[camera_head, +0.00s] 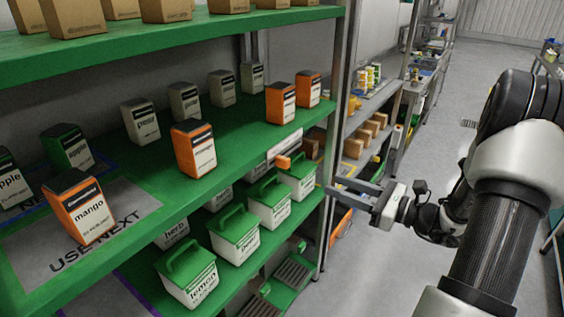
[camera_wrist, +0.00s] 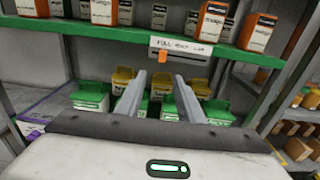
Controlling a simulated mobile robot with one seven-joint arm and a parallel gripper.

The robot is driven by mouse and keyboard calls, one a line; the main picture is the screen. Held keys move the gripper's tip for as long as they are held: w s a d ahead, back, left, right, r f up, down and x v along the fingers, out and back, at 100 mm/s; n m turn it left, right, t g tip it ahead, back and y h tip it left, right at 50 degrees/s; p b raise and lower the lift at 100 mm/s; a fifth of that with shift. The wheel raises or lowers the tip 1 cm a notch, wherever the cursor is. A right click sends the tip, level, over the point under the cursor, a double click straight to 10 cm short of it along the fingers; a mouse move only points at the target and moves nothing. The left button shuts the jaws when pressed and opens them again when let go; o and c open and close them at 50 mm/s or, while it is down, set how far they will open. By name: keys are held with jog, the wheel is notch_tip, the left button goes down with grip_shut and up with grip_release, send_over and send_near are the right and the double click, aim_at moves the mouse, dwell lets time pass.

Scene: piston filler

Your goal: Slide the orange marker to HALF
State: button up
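In the wrist view the marker (camera_wrist: 163,60) hangs below the left part of the strip (camera_wrist: 181,46), under the word that looks like FULL; the other words are small and blurred. My gripper (camera_head: 352,190) is in front of the shelf, to the right of the marker and apart from it. Its two fingers are spread with nothing between them. In the wrist view the marker shows ahead of my fingertips (camera_wrist: 160,76), nearer the left finger.
Orange and grey cartons stand on the green shelf (camera_head: 240,140) above. Green-lidded tubs (camera_head: 235,240) stand on the shelf below, with yellow-lidded ones (camera_wrist: 200,88) behind. A metal upright (camera_head: 337,120) stands right of the strip. The aisle floor (camera_head: 385,260) is clear.

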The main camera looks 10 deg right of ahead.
aim_at(288, 165)
jog(key=x, duration=0.8)
jog(key=p+x, duration=0.1)
jog(key=x, duration=0.8)
jog(key=shift+w+r, duration=0.25)
jog(key=shift+w, duration=0.1)
jog(key=shift+d, duration=0.1)
grip_shut()
